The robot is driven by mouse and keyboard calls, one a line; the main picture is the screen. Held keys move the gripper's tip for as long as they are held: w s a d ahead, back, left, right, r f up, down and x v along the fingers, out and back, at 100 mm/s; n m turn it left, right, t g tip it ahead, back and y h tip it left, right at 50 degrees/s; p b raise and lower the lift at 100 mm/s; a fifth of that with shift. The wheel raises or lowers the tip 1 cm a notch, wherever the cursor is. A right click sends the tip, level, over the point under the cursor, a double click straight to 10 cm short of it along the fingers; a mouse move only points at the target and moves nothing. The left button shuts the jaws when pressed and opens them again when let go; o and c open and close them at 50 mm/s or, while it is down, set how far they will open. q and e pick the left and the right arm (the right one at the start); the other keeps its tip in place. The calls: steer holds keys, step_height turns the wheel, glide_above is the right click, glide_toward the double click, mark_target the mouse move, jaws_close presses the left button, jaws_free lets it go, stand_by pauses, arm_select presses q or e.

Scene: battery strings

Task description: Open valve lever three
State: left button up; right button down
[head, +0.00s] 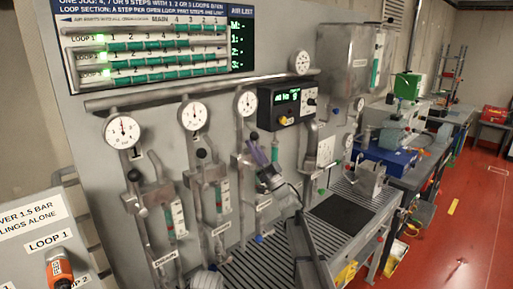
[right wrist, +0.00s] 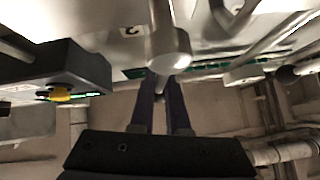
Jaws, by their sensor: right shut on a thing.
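Three valve columns stand on the grey panel, each under a round white gauge. The third column's valve lever (head: 253,136) has a black knob and points up, tilted slightly. My right gripper (head: 259,154) is at this third lever, its purple-grey fingers shut on it just below the knob. In the right wrist view the fingers (right wrist: 161,88) close around a thin part, mostly hidden between them; a rounded grey metal part (right wrist: 168,50) stands just in front. My left gripper is not in view.
A black control box (head: 287,103) with a green display and yellow knob sits right of the third gauge (head: 246,103). A slatted bench (head: 255,265) lies below. Red floor is free at the right.

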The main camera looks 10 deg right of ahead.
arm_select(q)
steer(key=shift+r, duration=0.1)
arm_select(e)
steer(key=shift+s+a+n+g+y, duration=0.1)
steer(key=shift+a+n+g+y, duration=0.05)
steer(key=shift+n+g+y, duration=0.4)
steer(key=shift+s+a+n+g+y, duration=0.15)
steer(key=shift+n+g+y, duration=0.15)
steer(key=shift+n, duration=0.45)
steer(key=c, duration=0.9)
jaws_free()
arm_select(q)
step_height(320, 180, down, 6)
steer(key=b, duration=0.5)
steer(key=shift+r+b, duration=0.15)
steer(key=shift+b, duration=0.15)
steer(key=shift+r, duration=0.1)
arm_select(e)
steer(key=v, duration=0.7)
steer(key=shift+s+d+f, duration=0.15)
steer(key=shift+d+f, duration=0.05)
steer(key=shift+f, duration=0.05)
